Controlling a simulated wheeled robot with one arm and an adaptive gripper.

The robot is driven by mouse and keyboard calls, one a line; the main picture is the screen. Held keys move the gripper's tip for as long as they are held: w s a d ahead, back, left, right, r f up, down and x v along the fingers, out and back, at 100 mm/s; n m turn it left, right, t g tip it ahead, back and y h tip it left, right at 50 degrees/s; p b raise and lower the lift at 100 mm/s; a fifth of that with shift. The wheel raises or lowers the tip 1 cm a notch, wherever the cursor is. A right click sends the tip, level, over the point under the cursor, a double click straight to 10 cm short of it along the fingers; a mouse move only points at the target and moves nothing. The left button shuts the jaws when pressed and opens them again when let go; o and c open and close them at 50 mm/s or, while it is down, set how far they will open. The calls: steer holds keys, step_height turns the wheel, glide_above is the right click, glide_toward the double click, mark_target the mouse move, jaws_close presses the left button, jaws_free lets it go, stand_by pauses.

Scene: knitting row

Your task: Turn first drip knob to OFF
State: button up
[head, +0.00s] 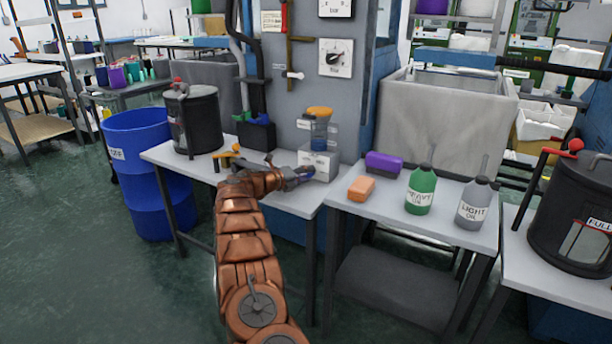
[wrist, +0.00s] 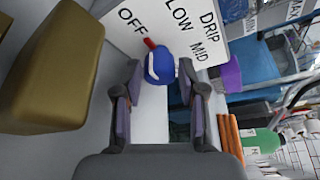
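The drip knob is a round blue knob (wrist: 160,66) with a red pointer (wrist: 150,44), on a white panel (wrist: 205,60) lettered DRIP, OFF, LOW and MID. The pointer leans up-left, roughly toward the OFF lettering. My gripper (wrist: 160,80) is open, with one finger on each side of the knob; I cannot tell whether either touches it. In the head view, my gripper (head: 300,174) is at the front of the white drip box (head: 322,160), which carries a clear blue reservoir (head: 319,130) with an orange top. The knob is largely hidden there.
An olive-yellow block (wrist: 50,65) is close on the left in the wrist view. A black canister (head: 193,120) stands left on the bench. On the right table are an orange block (head: 361,188), a purple block (head: 384,163), a green bottle (head: 421,190) and a grey bottle (head: 474,203).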

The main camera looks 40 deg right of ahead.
steer(key=shift+o, duration=1.1)
steer(key=shift+f, duration=0.1)
